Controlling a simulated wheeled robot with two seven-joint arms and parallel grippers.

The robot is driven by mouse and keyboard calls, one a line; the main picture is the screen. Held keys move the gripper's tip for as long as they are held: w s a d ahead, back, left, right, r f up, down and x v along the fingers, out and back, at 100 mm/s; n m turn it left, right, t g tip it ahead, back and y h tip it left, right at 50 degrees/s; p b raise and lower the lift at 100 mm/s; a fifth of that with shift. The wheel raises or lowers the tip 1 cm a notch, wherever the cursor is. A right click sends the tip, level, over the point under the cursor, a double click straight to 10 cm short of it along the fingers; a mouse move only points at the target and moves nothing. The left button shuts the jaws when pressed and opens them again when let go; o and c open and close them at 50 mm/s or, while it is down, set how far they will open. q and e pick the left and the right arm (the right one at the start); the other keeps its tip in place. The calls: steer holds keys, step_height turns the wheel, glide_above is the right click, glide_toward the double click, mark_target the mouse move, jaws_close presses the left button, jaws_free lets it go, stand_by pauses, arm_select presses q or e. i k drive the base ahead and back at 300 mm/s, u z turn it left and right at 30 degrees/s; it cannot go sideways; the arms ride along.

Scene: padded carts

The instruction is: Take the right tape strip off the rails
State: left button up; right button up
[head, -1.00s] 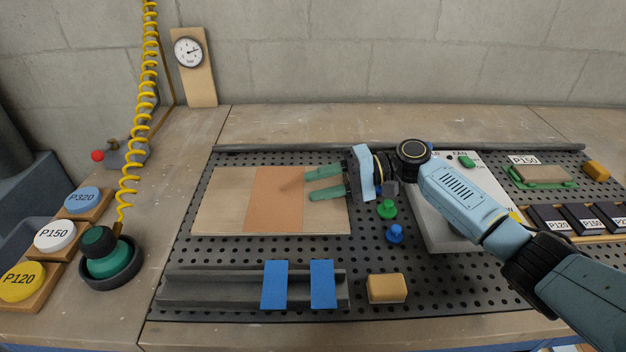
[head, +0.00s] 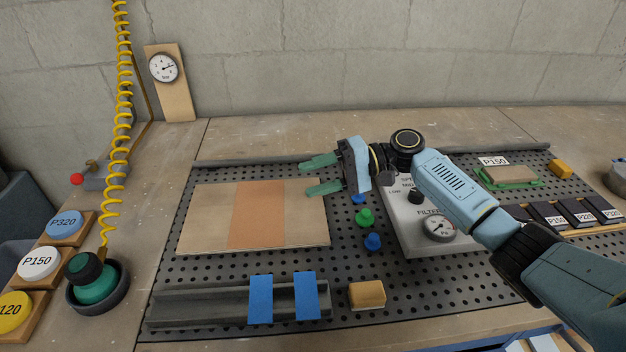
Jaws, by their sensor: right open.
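Two blue tape strips lie across the grey rails (head: 200,308) at the front of the perforated mat. The right tape strip (head: 306,295) is near the rails' right end. The left tape strip (head: 260,299) lies beside it, with a small gap between them. My right gripper (head: 321,175) is open and empty, its green fingers pointing left. It is above the upper right part of the wooden board, behind and well apart from the strips. My left gripper is not in view.
The wooden board (head: 205,218) with an orange-brown band lies behind the rails. A tan block (head: 367,294) sits just right of them. Green (head: 365,217) and blue (head: 373,241) knobs and a grey gauge box (head: 420,239) stand further right. A green sander (head: 95,283) rests at left.

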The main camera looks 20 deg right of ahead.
mark_target(306, 300)
steer(key=k, duration=1.5)
